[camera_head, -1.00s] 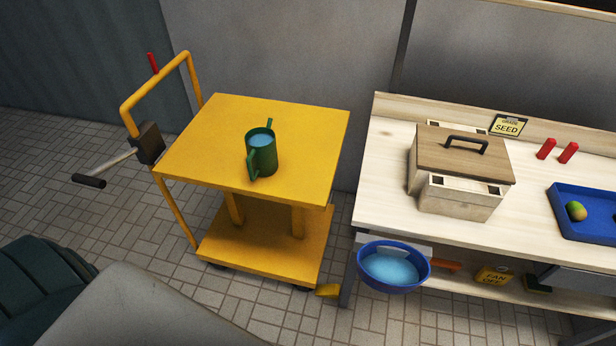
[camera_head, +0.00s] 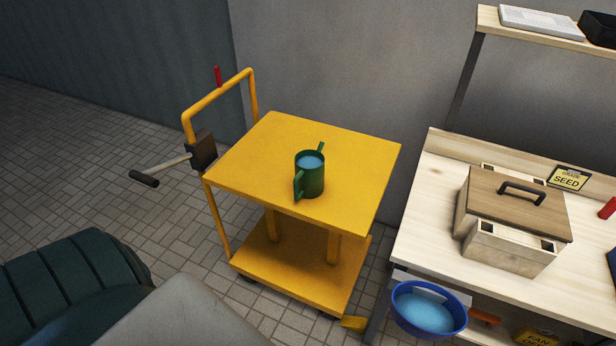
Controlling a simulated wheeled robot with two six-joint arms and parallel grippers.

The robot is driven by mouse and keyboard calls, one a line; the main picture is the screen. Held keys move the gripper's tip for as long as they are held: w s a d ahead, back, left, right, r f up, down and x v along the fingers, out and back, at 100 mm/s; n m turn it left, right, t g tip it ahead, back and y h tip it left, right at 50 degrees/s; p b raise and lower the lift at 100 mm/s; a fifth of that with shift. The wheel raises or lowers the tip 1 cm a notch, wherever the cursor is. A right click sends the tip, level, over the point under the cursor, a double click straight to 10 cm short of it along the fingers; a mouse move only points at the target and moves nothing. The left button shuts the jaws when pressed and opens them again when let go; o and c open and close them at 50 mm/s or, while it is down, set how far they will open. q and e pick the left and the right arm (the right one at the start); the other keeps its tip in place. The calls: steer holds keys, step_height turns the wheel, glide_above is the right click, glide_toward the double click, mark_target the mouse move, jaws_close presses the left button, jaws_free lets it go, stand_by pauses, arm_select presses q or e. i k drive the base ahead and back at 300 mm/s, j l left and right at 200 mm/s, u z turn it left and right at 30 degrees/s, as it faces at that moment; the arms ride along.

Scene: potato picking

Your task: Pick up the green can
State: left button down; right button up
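The green can (camera_head: 311,180) stands upright on the top of the yellow cart (camera_head: 262,150), a little right of the middle. It has a handle on its near left side and a spout-like piece at its back right. Pale blue shows inside its open top. Neither of my grippers is in view.
The yellow cart has a push bar and a black-gripped lever (camera_head: 146,179) at its left. A wooden workbench (camera_head: 422,243) with a lidded wooden box (camera_head: 508,245) stands at the right. A blue bowl (camera_head: 428,331) hangs at its front.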

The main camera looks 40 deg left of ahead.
mark_target(308, 182)
steer(key=u, duration=1.5)
